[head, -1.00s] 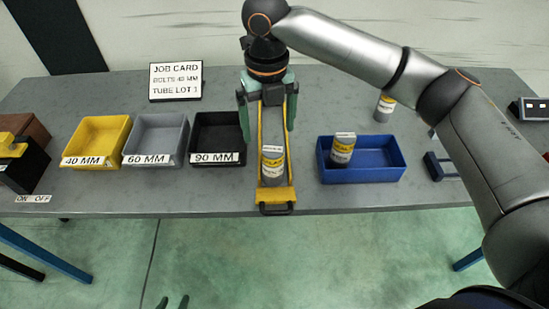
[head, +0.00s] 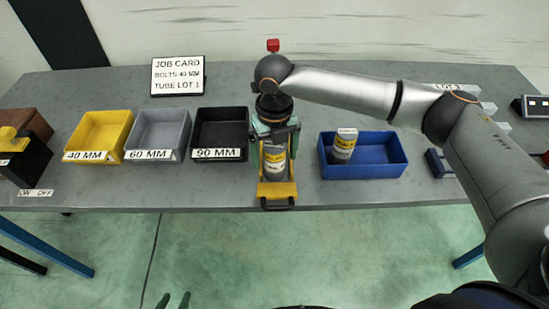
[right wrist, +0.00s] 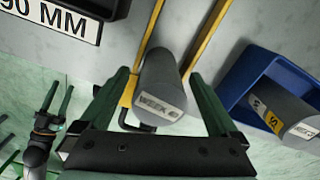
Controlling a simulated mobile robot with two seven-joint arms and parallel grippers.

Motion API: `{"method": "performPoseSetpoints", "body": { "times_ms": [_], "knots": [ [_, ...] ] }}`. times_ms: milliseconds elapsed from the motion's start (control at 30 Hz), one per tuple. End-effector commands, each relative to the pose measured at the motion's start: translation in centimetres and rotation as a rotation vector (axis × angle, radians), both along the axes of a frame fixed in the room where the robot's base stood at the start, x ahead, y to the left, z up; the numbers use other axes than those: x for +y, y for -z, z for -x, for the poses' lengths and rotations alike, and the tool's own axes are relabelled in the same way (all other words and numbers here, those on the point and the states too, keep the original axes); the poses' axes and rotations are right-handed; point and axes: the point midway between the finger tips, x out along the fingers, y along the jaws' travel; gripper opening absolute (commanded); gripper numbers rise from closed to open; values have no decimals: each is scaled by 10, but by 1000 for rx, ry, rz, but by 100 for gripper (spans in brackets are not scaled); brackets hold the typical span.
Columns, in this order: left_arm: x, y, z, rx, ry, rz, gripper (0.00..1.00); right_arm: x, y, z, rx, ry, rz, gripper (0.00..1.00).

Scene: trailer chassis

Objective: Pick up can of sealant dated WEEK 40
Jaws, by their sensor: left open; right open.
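A grey can with a yellow-and-white label (head: 274,167) stands in the narrow yellow tray at the table's front edge. Its top in the right wrist view (right wrist: 160,85) reads "WEEK" and a number too small to read surely. My right gripper (head: 274,150) is open above it, with its fingers on either side of the can and no clear grip. A second can (head: 343,146) leans in the blue bin (head: 375,172); it also shows in the right wrist view (right wrist: 290,110), its date unclear. My left gripper (head: 175,301) is open and empty, low at the bottom edge, away from the table.
Yellow (head: 98,133), grey (head: 158,133) and black (head: 220,130) bins marked 40, 60 and 90 MM stand left of the tray. A job card (head: 178,77) stands behind them. The blue bin is close on the tray's right.

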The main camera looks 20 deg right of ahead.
Motion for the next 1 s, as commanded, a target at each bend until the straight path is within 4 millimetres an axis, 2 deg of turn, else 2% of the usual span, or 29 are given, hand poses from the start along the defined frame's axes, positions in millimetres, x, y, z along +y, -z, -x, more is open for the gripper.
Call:
{"method": "performPoseSetpoints", "body": {
  "times_ms": [67, 900, 1000],
  "knots": [
    [0, 0, 0, -1, 0, 0, 50, 0, 0, 0, 0, 0, 0, 96],
    [0, 0, -1, -2, 0, 0, 50, 0, -1, 0, 0, 0, 0, 1],
    [0, 0, -1, -2, 0, 0, 50, 0, -1, 0, 0, 0, 0, 0]
  ]
}}
